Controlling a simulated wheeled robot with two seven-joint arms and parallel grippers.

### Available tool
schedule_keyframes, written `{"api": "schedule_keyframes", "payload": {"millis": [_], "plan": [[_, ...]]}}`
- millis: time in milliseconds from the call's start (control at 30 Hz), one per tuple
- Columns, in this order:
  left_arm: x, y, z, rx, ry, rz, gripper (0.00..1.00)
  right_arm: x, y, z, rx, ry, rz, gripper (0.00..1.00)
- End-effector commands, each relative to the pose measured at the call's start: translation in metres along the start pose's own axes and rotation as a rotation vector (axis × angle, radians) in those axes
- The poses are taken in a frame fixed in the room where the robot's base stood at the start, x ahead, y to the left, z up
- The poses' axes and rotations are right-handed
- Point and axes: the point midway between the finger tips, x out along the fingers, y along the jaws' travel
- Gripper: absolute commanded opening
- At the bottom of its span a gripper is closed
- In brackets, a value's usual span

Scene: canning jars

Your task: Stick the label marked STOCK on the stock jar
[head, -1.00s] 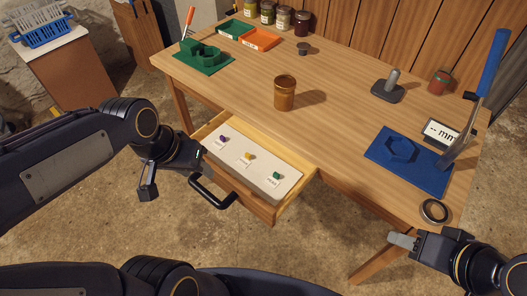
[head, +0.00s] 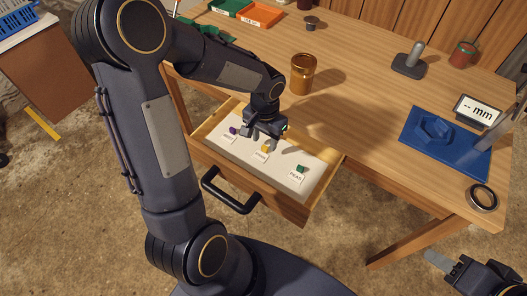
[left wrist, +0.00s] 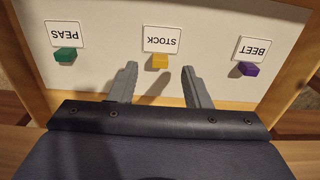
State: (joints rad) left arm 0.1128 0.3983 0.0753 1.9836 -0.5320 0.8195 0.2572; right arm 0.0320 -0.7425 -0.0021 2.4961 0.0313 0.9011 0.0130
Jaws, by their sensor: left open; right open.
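The STOCK label (left wrist: 161,39) with its yellow tab (left wrist: 160,61) lies in the open drawer, between the PEAS label (left wrist: 64,34) with a green tab and the BEET label (left wrist: 255,47) with a purple tab. The STOCK label also shows in the head view (head: 261,156). My left gripper (left wrist: 160,72) is open and empty above the drawer, its fingers either side of the yellow tab in the left wrist view. A jar with amber-brown contents (head: 303,74) stands upright on the table, with no label visible. My right gripper (head: 438,262) is open at the lower right, apart from the table.
The drawer (head: 318,196) has a black handle (head: 229,196) at its front. A blue fixture (head: 446,147), a mm display (head: 478,110), a tape-like ring (head: 482,197) and a grey stand (head: 409,65) are at the right. The table around the jar is clear.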

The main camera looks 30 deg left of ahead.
Motion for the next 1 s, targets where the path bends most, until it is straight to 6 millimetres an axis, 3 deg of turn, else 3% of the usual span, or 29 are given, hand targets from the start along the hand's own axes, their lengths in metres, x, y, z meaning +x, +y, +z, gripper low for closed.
{"api": "schedule_keyframes", "payload": {"millis": [100,200,467,800,1000], "plan": [[0.020,0.000,0.002,0.001,-0.003,0.001,0.44,0.004,0.002,0.002,0.000,0.000,0.000,0.44],[0.028,0.000,0.002,0.000,-0.002,0.001,0.44,0.004,0.002,0.002,0.000,0.000,0.000,0.44],[0.029,0.000,0.002,-0.001,0.000,0.001,0.44,0.004,0.002,0.002,0.000,0.000,0.000,0.44],[0.029,0.000,0.002,0.000,0.001,0.001,0.00,0.004,0.002,0.002,0.000,0.000,0.000,0.44],[0.029,0.000,0.002,0.000,0.001,0.001,0.00,0.004,0.002,0.002,0.000,0.000,0.000,0.44]]}}
